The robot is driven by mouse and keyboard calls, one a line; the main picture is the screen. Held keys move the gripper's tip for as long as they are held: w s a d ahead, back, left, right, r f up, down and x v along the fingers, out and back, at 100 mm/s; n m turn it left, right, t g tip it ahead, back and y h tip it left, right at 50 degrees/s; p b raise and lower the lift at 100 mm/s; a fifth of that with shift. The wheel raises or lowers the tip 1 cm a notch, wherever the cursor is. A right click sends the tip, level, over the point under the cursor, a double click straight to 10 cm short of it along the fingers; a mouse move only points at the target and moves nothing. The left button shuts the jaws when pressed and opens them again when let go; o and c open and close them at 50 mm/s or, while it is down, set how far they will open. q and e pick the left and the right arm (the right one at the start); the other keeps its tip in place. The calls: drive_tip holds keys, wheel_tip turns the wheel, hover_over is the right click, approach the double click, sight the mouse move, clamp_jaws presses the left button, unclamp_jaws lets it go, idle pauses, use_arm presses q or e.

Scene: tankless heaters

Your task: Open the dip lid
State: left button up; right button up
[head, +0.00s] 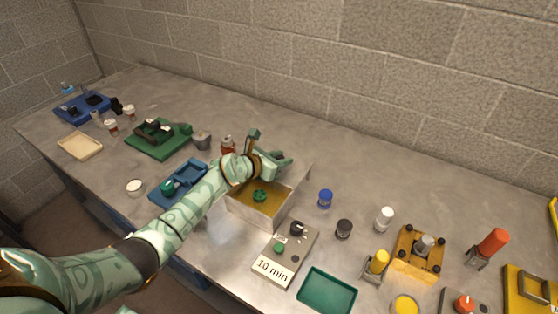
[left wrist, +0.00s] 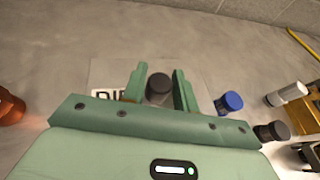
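The dip box (head: 244,213) is a pale, box-shaped tank in the middle of the bench, with amber content and a green piece (head: 259,195) showing inside. In the left wrist view a clear panel (left wrist: 110,70), which looks like the dip lid, carries a partly hidden label (left wrist: 106,97) and a dark round knob (left wrist: 159,88). My left gripper (head: 269,151) is over the back of the box. In the left wrist view its fingers (left wrist: 159,92) are apart, one on each side of the knob. I cannot tell whether they touch it.
A red-brown can (head: 227,144) stands left of my gripper. Blue (head: 325,198), black (head: 343,229) and white (head: 384,218) jars stand to the right. A timer marked "10 min" (head: 285,254) and a green tray (head: 327,291) are in front. The bench behind the box is clear up to the wall.

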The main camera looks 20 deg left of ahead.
use_arm(q)
drive_tip(key=shift+o, duration=1.1)
drive_tip(key=shift+s+a+r, duration=0.15)
drive_tip(key=shift+s, duration=0.1)
drive_tip(key=p+v, duration=0.5)
drive_tip(key=v, duration=1)
drive_tip(key=shift+s+r, duration=0.2)
drive_tip(key=shift+s, duration=0.1)
